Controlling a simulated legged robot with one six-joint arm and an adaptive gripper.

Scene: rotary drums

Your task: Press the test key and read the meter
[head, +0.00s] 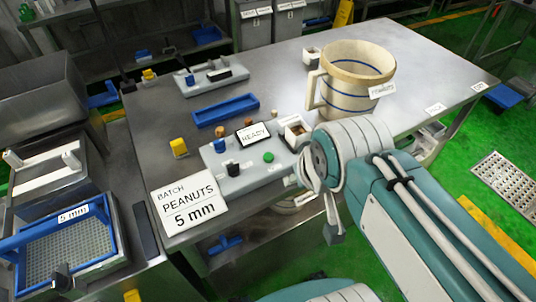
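A grey control box (238,178) sits on the steel table's front left. Its small dark-framed display (253,133) appears to read "READY". A round green button (268,157) is on its top; I cannot read a label that marks it as the test key. A blue knob (219,145) and a black knob (231,167) stand to the button's left. My gripper (322,205) is to the right of the box, at the table's front edge, pointing down and partly hidden by my wrist. Its finger opening is not clear. No separate meter is identifiable.
A large cream mug with blue bands (352,78) stands behind my wrist. A "PEANUTS 5 mm" card (188,203) is at front left.

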